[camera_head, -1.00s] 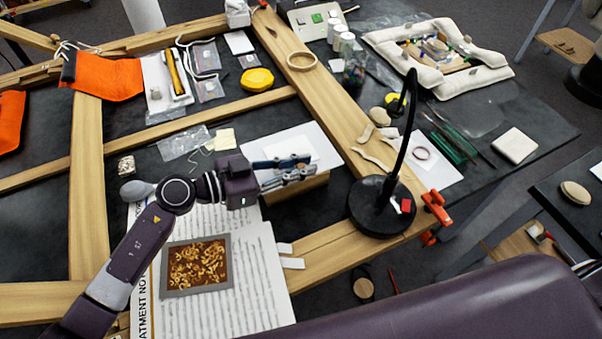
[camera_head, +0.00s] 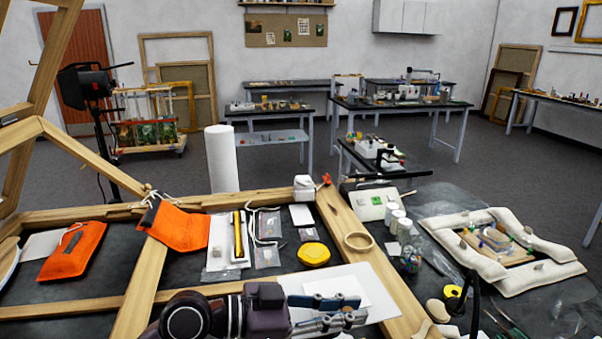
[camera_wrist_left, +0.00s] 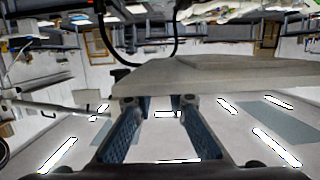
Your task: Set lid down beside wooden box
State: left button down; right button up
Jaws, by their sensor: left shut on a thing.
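My left gripper (camera_head: 356,309) is at the bottom middle of the head view, its blue fingers pointing right. In the left wrist view, the fingers (camera_wrist_left: 160,104) are shut on a pale grey-brown slab, apparently the lid (camera_wrist_left: 215,75). The slab reaches from the fingertips to the right edge. The wooden box cannot be made out in the head view now, and I cannot tell it apart in the wrist view. My right gripper is not in view.
A wooden frame (camera_head: 375,266) lies across the dark table. A yellow round object (camera_head: 313,254), orange cloths (camera_head: 72,250), small white jars (camera_head: 397,222) and a padded white ring (camera_head: 455,227) lie around. A dark lamp stem (camera_head: 474,305) stands at the lower right.

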pick_arm(q)
jog(key=s+a+f+n+t, duration=0.1)
jog(key=s+a+f+t, duration=0.1)
jog(key=a, duration=0.7)
jog(key=s+a+f+n+t+y+b, duration=0.1)
jog(key=s+a+f+n+t, duration=0.1)
jog(key=a, duration=0.7)
jog(key=s+a+f+n+t+y, duration=0.1)
jog(key=s+a+f, duration=0.2)
jog(key=a, duration=0.7)
jog(key=shift+s+f+n+t+b, duration=0.15)
jog(key=shift+f+n+t+b, duration=0.15)
jog(key=shift+t+b, duration=0.1)
jog(key=shift+a+r, duration=0.1)
jog(key=shift+a, duration=0.05)
jog(key=shift+r, duration=0.15)
jog(key=shift+f+y, duration=0.2)
jog(key=shift+y, duration=0.1)
